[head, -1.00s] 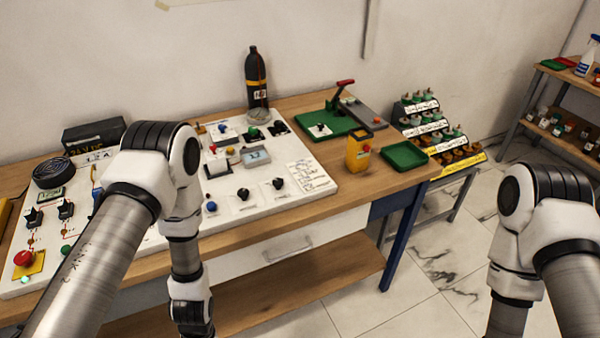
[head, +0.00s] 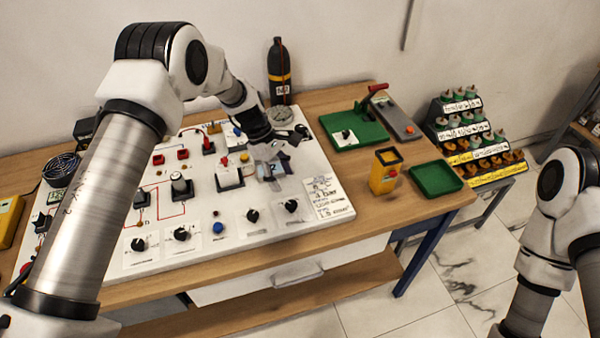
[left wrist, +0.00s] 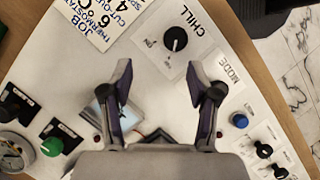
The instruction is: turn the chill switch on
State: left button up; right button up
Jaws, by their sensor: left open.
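The chill switch is a black knob (left wrist: 175,39) on a white plate, seen in the left wrist view beside the "CHILL" label; its setting is too small to read surely. In the head view I take it to be the black knob (head: 291,205) beside the job card. My left gripper (head: 272,152) is over the panel near the small display, behind the knob. In the left wrist view its fingers (left wrist: 158,85) are spread and empty, with the chill knob beyond the tips, apart from them. My right gripper is out of view; only its arm shows.
The white panel (head: 265,235) carries another black knob (head: 252,215), a blue button (head: 218,228) and a small display (head: 272,170). A job card (head: 325,198) is at its right end. A yellow box (head: 384,172), green tray (head: 436,178) and dark bottle (head: 279,70) stand around it.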

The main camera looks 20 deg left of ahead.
aim_at(290, 204)
pick_arm(q)
jog(key=shift+w+d+f+p, duration=0.25)
jog(key=shift+w+f+p, duration=0.15)
jog(key=shift+f, duration=0.3)
jog(key=shift+t, duration=0.3)
jog(key=s, duration=0.2)
jog(key=s+d+f+p, duration=0.1)
jog(key=s, duration=0.1)
jog(key=s+d+f+p, duration=0.1)
jog(key=s, duration=0.1)
jog(key=shift+s+f, duration=0.1)
jog(key=w+f, duration=0.3)
jog(key=shift+w+d, duration=0.15)
jog(key=shift+w, duration=0.15)
jog(key=c, duration=0.4)
jog(key=shift+s+r, duration=0.35)
jog(key=shift+s, duration=0.05)
jog(key=c, duration=0.6)
jog(key=shift+s+r, duration=0.25)
grip_shut()
jog(key=shift+w+f, duration=0.1)
jog(key=shift+f, duration=0.05)
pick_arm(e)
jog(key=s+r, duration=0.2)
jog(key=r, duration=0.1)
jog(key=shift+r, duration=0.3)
